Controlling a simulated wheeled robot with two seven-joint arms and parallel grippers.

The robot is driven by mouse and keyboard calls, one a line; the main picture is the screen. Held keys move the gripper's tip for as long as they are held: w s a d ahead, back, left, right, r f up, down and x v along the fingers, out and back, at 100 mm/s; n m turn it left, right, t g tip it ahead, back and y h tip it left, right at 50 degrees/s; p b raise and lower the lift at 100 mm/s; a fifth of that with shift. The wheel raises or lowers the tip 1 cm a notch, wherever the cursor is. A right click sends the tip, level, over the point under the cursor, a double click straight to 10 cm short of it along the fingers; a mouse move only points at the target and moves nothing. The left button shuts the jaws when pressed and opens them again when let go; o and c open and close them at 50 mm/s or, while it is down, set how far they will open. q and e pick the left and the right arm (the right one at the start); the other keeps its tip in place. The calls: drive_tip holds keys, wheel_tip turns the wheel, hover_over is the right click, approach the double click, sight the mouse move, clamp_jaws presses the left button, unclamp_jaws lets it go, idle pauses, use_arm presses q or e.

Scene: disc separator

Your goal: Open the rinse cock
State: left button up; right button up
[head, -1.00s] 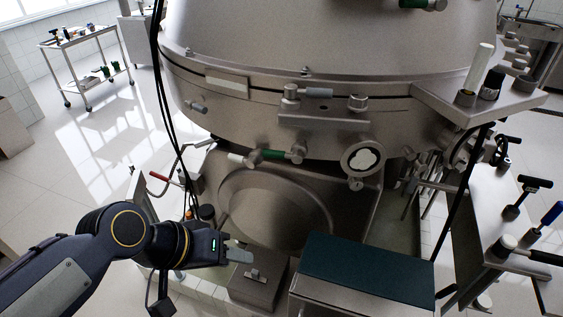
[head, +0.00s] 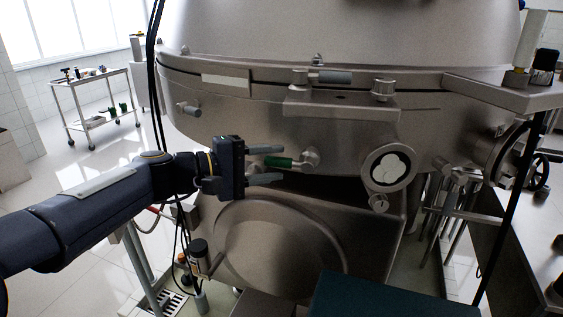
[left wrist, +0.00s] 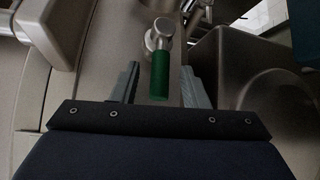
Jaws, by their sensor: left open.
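A small cock with a green handle (head: 284,162) and a metal body (head: 309,159) sits on the side of the steel separator bowl housing. The handle lies roughly level, pointing left from its body in the head view. My left gripper (head: 279,163) is open, with one finger above and one below the handle. In the left wrist view the green handle (left wrist: 160,76) lies between the two open fingers (left wrist: 160,68), with a visible gap on each side. My right gripper is not in view.
A round sight glass (head: 389,168) sits right of the cock. A grey-handled clamp (head: 334,78) is above it. Black cables (head: 157,95) hang at the left. A dark green-topped box (head: 385,298) stands below. A trolley (head: 97,105) stands far off on open floor.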

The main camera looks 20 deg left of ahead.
use_arm(q)
drive_tip(key=shift+x, duration=1.25)
clamp_jaws()
